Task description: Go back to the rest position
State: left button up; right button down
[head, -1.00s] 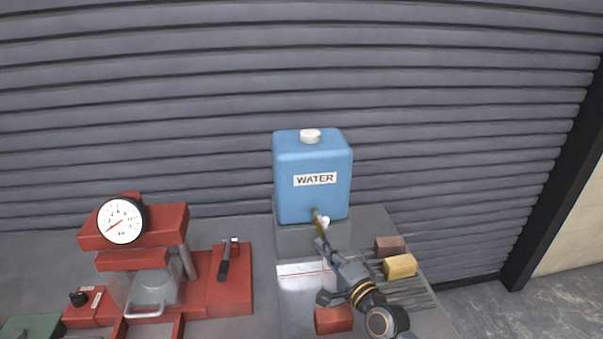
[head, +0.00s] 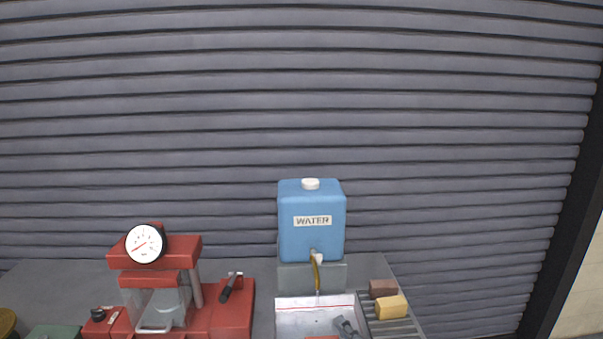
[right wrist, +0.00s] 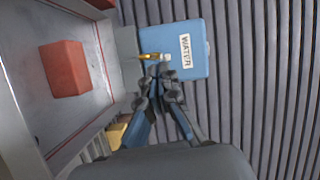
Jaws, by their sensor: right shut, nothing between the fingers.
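My right gripper (head: 343,325) shows at the bottom edge of the head view, over the grey tray (head: 290,318), with most of its arm out of frame. In the right wrist view its fingers (right wrist: 161,74) are shut with nothing between them. They point at the blue water tank (head: 312,240), which also shows in the wrist view (right wrist: 188,68). In the head view the gripper is below the tank's white tap (head: 318,257) and apart from it. A brass-coloured spout (head: 315,275) hangs under the tap. My left gripper is not in view.
A red brick (right wrist: 64,68) lies in the tray. A brown block (head: 382,288) and a yellow block (head: 391,307) sit on a rack at right. A red press (head: 155,250) with a round gauge stands at left. A ribbed shutter (head: 300,100) closes the back.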

jog(key=s+f+n+g+h, duration=0.2)
jog(key=s+f+n+g, duration=0.65)
jog(key=s, duration=0.75)
jog(key=s+d+f+n+g+h, duration=0.25)
jog(key=s+d, duration=0.35)
jog(key=s, duration=0.3)
jog(key=s+d+f+n+g+h, duration=0.1)
jog(key=s+d+f+n+h, duration=0.15)
jog(key=s+d, duration=0.45)
jog(key=s+a+f+g+b, duration=0.1)
jog(key=s+f+b, duration=0.1)
jog(key=f, duration=1.3)
jog(key=s+a+f+g+b, duration=0.1)
jog(key=s+f+b, duration=0.1)
jog(key=f, duration=1.4)
pick_arm(q)
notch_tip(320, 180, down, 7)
jog(key=b, duration=0.2)
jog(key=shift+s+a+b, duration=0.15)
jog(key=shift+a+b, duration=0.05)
jog(key=shift+b, duration=0.2)
pick_arm(e)
jog(key=s+d+f+h, duration=0.1)
jog(key=s+d+f, duration=0.1)
jog(key=s+f, duration=1.4)
jog(key=shift+s+d+f+g, duration=0.15)
jog(key=shift+d+f+g, duration=0.25)
jog(key=shift+f, duration=0.25)
